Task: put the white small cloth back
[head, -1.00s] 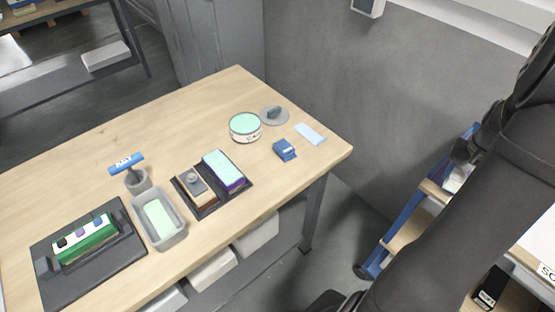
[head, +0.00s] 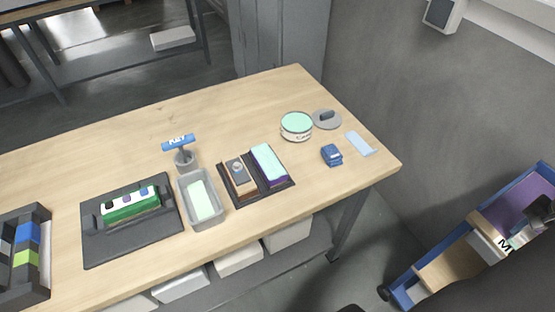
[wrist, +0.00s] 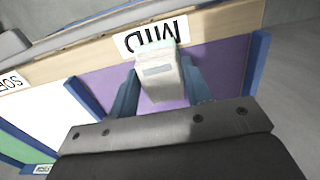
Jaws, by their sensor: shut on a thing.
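My gripper (wrist: 160,80) is shut on a small whitish block-like thing (wrist: 160,75), which looks like the white small cloth. It is pale grey-white with a faint greenish far edge and a grey mark. It is held in front of a purple compartment (wrist: 222,65) with a MID label (wrist: 150,35) on its wooden edge. I cannot tell whether it touches the compartment. In the head view my gripper (head: 532,215) is at the right edge, over the purple part of the blue-sided rack (head: 440,262), and the held thing is hard to make out.
Blue dividers (wrist: 258,62) flank the purple compartment, with a white compartment (wrist: 45,108) to its left. The wooden table (head: 110,140) holds a grey bin (head: 213,217), a black tray (head: 263,198), a round tin (head: 296,127), a blue item (head: 331,155) and a pale flat piece (head: 359,144).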

